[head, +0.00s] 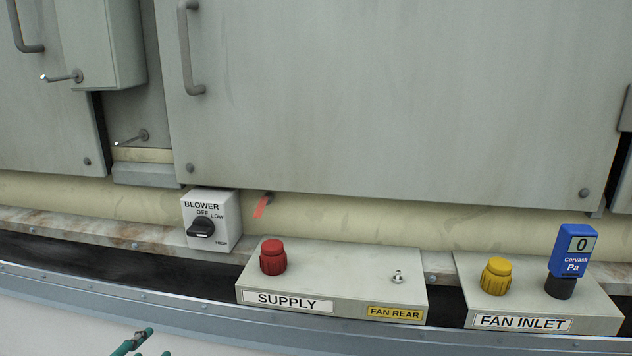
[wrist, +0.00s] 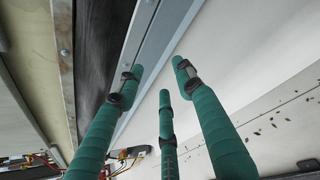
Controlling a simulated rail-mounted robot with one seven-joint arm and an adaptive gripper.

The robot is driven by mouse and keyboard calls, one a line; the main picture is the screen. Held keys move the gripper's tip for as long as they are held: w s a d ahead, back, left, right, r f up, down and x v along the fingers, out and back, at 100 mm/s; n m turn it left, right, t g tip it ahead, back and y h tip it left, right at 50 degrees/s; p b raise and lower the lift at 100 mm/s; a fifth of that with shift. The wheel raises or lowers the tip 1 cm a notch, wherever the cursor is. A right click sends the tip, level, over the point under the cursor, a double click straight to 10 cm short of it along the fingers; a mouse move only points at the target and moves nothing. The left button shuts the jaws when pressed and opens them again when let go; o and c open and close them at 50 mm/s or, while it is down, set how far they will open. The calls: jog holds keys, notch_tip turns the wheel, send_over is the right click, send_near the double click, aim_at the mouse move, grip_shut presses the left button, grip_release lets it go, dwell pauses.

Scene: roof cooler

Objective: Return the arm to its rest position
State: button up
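My gripper (wrist: 160,80) has three green-wrapped fingers, which stand apart with nothing between them in the wrist view. The fingers point along a metal rail, with a dark gap on one side and a pale surface on the other. In the head view only the green fingertips (head: 138,342) show at the bottom edge, left of centre, in front of the rail and clear of the boxes. The rest of the arm is hidden.
Beyond the rail (head: 120,300) stand a blower switch (head: 211,220), a supply box (head: 330,291) with a red cap, and a fan inlet box (head: 540,308) with a yellow cap and blue gauge (head: 573,252). Cabinet panels rise behind. Wires (wrist: 35,160) show lower left in the wrist view.

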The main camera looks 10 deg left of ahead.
jog(key=shift+m, duration=0.3)
jog(key=f+b, duration=0.1)
jog(key=w+f+b, duration=0.1)
jog(key=f, duration=0.1)
jog(key=d+f+b, duration=0.1)
jog(key=shift+w+f, duration=0.15)
jog(key=shift+w, duration=0.15)
